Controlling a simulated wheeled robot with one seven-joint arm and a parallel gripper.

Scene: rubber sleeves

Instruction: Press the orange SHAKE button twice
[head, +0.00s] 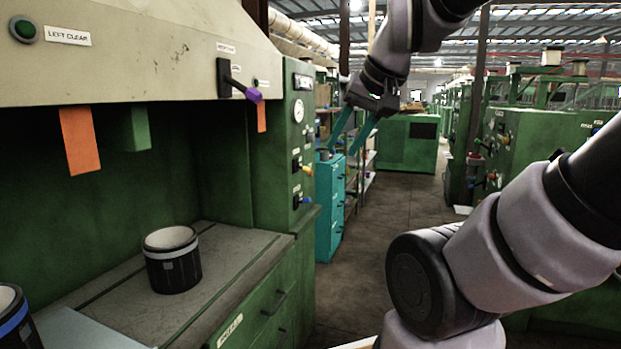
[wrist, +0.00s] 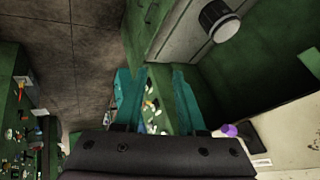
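My gripper (head: 344,146) is open and empty, its two teal fingers apart and pointing down in the air to the right of the green machine (head: 270,180). It also shows in the wrist view (wrist: 158,76). The machine's side panel carries a gauge and small controls, among them a yellow-orange knob (head: 308,171) and a blue knob (head: 307,200). Their labels are too small to read, so I cannot tell which control is the SHAKE button. In the wrist view, small coloured controls (wrist: 150,105) show between and below the fingers.
A black sleeve (head: 173,270) stands on the machine's grey bench; another is cut off at lower left. A purple-tipped lever (head: 253,95) and a green button (head: 25,29) labelled LEFT CLEAR are on the hood. Orange flaps (head: 80,140) hang below. A teal cabinet (head: 328,210) stands beyond.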

